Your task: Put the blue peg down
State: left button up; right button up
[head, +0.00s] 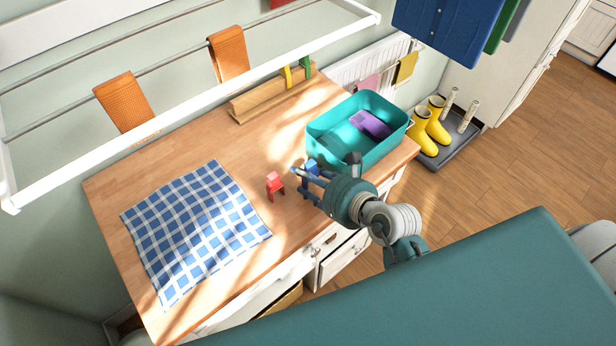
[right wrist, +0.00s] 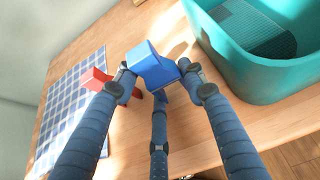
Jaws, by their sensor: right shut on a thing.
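The blue peg (head: 311,166) is at the front right part of the wooden worktop, at the end of my right gripper (head: 308,175). In the right wrist view the blue peg (right wrist: 150,64) sits between the fingertips of my right gripper (right wrist: 157,82), which is shut on it. Whether the peg's underside touches the worktop, I cannot tell. A red peg (head: 274,184) stands on the worktop just left of the gripper; in the right wrist view it is partly hidden behind a finger. My left gripper is not in view.
A teal tub (head: 386,150) holding a purple item (head: 371,124) stands close to the right of the gripper. A blue checked cloth (head: 193,230) lies at left. A wooden rack (head: 262,103) with yellow and green pegs stands at the back. Bare worktop (head: 245,155) lies between.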

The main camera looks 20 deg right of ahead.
jog(key=shift+s+f, duration=0.15)
jog(key=shift+f, duration=0.45)
jog(key=o, duration=0.5)
jog(key=shift+f, duration=0.1)
jog(key=shift+o, duration=0.2)
